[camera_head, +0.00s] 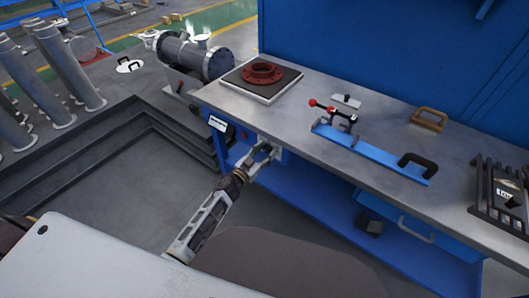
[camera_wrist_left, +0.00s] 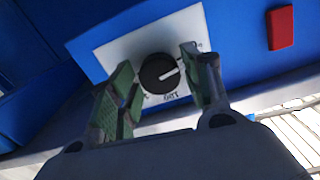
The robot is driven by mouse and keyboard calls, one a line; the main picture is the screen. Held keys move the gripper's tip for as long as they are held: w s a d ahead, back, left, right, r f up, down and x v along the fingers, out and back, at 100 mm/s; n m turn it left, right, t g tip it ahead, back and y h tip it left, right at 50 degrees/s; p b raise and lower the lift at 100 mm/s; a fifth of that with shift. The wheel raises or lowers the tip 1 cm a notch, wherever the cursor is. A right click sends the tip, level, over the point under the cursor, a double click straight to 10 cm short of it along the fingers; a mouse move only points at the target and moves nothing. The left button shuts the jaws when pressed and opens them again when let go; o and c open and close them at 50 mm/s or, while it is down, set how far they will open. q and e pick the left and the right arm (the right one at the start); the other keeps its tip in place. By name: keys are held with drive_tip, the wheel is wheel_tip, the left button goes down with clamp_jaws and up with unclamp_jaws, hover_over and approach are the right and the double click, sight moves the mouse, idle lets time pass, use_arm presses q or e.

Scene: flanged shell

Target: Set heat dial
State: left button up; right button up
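The heat dial (camera_wrist_left: 158,74) is a round black knob with a white pointer line, on a white plate (camera_wrist_left: 120,50) with dark markings. In the left wrist view its pointer aims right and slightly up. My left gripper (camera_head: 265,150) reaches the front of the workbench in the head view, and hides the dial there. In the left wrist view the gripper (camera_wrist_left: 162,72) is open, with its green-padded fingers on either side of the knob. A gap shows between each finger and the knob. My right gripper is in neither view.
A red switch (camera_wrist_left: 280,27) sits on the blue panel right of the dial plate. The bench top (camera_head: 300,115) carries a red flange (camera_head: 262,73) on a square plate, a blue fixture (camera_head: 370,152) with a red-knobbed clamp, and a dark rack (camera_head: 490,195) at right.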

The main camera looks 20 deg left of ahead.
use_arm(q)
drive_tip(key=c, duration=0.6)
